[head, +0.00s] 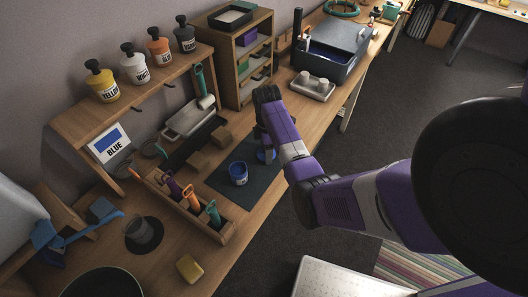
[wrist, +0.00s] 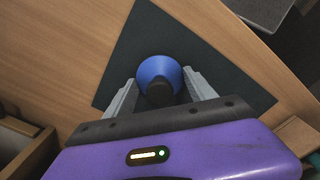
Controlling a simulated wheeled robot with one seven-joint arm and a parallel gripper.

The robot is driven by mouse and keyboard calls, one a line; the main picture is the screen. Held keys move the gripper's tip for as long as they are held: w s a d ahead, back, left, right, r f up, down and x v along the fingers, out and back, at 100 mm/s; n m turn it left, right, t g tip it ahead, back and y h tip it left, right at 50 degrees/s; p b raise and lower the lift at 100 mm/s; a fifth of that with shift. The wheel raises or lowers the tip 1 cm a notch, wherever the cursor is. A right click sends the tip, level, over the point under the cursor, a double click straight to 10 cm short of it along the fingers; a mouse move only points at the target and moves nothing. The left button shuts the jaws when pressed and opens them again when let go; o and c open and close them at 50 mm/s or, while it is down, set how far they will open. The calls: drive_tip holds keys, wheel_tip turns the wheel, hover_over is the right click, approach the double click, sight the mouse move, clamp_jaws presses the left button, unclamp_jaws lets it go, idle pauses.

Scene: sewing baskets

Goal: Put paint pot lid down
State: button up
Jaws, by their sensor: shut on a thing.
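In the wrist view the lid (wrist: 158,68) shows as a blue round with a black knob, between the two grey fingers of my gripper (wrist: 160,88). The gripper is shut on it. I cannot tell whether the lid touches the mat. The dark mat (head: 262,182) lies flat on the wooden bench.
A wooden caddy (head: 156,192) with several coloured-handled tools stands left of the mat. Behind are a shelf (head: 130,103) with several paint pots and a "BLUE" card (head: 109,146). A grey tray (head: 312,88) with white cups stands farther along. The mat's front part is bare.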

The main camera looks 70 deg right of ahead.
drive_tip(key=shift+f, duration=0.1)
drive_tip(key=o, duration=1.3)
wheel_tip(320, 180, up, 12)
drive_tip(key=shift+r, duration=0.15)
